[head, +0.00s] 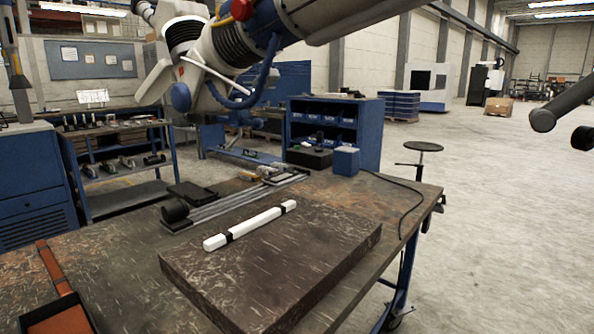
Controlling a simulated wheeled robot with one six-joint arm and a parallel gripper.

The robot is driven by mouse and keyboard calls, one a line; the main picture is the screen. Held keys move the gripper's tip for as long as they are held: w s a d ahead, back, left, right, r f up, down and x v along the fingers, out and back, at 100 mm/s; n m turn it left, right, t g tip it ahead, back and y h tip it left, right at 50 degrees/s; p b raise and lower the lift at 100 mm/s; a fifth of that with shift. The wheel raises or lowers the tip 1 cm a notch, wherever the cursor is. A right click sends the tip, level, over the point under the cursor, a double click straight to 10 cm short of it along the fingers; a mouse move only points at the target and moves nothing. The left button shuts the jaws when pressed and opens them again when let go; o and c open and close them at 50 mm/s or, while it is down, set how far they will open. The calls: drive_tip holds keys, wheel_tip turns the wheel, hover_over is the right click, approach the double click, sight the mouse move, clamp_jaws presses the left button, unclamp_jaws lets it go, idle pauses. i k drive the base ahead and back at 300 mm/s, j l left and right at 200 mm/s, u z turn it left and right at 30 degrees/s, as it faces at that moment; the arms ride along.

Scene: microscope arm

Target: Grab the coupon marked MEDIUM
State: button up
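I cannot make out any coupon marked MEDIUM; no such label is readable in the head view. A white bar (250,225) with two black bands lies flat and slantwise on a dark stone slab (285,262) on the workbench. I see no lettering on the bar. My arm crosses the top of the view, above and behind the bench, with blue hoses along it. My gripper's fingers cannot be made out.
The workbench (400,190) also holds metal rails (235,200), a small blue box (346,160) and an orange-red tray (60,315) at front left. A black cable runs along its right side. A stool (424,147) stands behind; open floor lies right.

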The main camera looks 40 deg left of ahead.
sight(280, 166)
drive_tip(key=k+l+z, duration=0.2)
drive_tip(key=k, duration=0.8)
drive_tip(key=k+j+z, duration=0.1)
drive_tip(key=k+z, duration=0.7)
drive_tip(key=k+l+z, duration=0.15)
drive_tip(key=z, duration=0.25)
drive_tip(key=k+l+z, duration=0.25)
drive_tip(key=z, duration=0.15)
drive_tip(key=k+j+z, duration=0.4)
drive_tip(key=k+z, duration=0.4)
drive_tip(key=k, duration=0.2)
drive_tip(key=k+z, duration=0.4)
drive_tip(key=k, duration=1.25)
drive_tip(key=k+l+z, duration=0.1)
drive_tip(key=k, duration=1)
drive_tip(key=k+l, duration=0.15)
drive_tip(key=k, duration=0.95)
drive_tip(key=k+z, duration=0.6)
drive_tip(key=z, duration=0.2)
drive_tip(key=k+l+z, duration=0.1)
drive_tip(key=k+z, duration=0.3)
drive_tip(key=k+l+z, duration=0.15)
drive_tip(key=z, duration=0.25)
drive_tip(key=k+j+z, duration=0.5)
drive_tip(key=k+z, duration=0.9)
drive_tip(key=k, duration=0.7)
drive_tip(key=k+l+z, duration=0.1)
drive_tip(key=k, duration=0.75)
